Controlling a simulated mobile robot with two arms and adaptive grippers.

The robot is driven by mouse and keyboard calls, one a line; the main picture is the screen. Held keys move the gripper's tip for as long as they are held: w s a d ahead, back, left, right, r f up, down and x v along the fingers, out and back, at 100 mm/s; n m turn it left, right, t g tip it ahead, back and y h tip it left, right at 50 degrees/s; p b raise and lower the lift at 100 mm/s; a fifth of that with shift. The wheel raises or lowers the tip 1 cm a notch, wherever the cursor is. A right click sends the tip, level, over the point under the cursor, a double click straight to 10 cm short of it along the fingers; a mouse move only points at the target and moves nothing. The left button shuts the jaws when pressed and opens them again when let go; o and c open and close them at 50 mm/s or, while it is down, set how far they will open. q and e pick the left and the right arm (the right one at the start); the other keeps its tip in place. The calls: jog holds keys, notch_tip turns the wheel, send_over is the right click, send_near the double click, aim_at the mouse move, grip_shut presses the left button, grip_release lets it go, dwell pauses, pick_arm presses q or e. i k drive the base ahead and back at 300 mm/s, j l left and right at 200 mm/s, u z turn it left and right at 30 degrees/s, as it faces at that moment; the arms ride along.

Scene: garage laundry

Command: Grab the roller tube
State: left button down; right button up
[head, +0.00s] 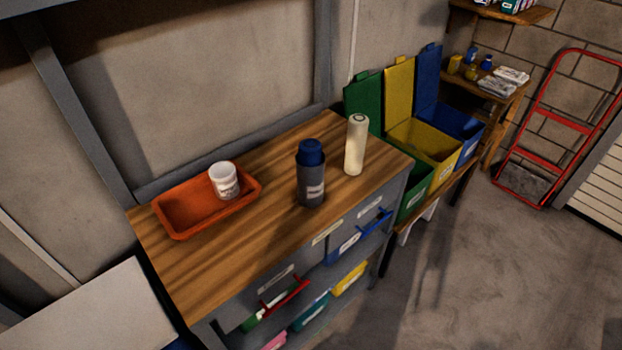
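The roller tube is most likely the cream-white upright cylinder (355,146) with a dark ring on its top. It stands on the right part of the wooden workbench top (262,240), near the back right edge. A grey bottle with a blue cap (311,174) stands upright to its left and a little nearer, apart from it. Neither of my grippers shows in the head view.
An orange tray (178,231) with a white cup (224,180) in it is on the bench's left. Green (364,103), yellow (430,142) and blue (462,122) lidded bins stand right of the bench. A red hand truck (556,120) leans at the far right. The floor (480,270) in front is clear.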

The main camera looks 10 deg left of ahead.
aim_at(310, 180)
jog(key=k+z, duration=0.5)
jog(key=z, duration=0.2)
